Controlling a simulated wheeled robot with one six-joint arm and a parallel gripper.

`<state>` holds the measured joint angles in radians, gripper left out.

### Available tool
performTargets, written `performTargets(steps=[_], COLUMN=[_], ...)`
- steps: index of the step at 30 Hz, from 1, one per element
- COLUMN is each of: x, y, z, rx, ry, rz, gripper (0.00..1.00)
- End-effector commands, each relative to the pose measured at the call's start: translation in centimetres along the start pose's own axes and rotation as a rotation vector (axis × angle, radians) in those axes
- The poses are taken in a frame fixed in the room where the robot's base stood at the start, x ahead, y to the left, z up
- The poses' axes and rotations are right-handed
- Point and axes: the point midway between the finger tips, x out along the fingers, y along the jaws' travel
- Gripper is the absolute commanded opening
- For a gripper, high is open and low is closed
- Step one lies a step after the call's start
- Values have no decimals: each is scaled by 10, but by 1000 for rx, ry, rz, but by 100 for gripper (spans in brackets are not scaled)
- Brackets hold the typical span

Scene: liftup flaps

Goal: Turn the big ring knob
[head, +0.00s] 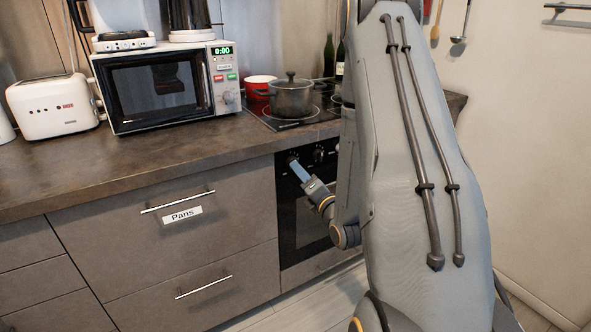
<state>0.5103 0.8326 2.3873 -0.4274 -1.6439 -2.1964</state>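The black oven (301,228) is set into the counter front under the hob, with dark round knobs along its upper panel. One knob (293,158) is at the panel's left end and another knob (318,155) is to its right. I cannot read any label that tells which is the big ring knob. My gripper (297,165) is at the left knob, its tip overlapping the knob's lower edge in the picture. I cannot tell whether it touches the knob, or whether its fingers are open. My arm hides the right part of the panel and any knobs there.
A grey lidded pot (291,98) and a red pot (260,87) stand on the black hob (283,122). A microwave (165,85) and a white toaster (54,106) stand on the counter to the left. The "Pans" drawer (165,228) is shut left of the oven.

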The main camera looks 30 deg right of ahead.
Motion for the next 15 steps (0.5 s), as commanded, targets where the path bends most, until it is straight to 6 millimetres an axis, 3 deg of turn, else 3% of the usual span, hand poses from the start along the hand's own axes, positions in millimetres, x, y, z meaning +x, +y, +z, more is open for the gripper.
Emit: performTargets(steps=[7,15], x=[38,55], y=[0,0], z=[0,0], rx=[1,2], ry=[1,0], rz=[1,-1], gripper=[47,47])
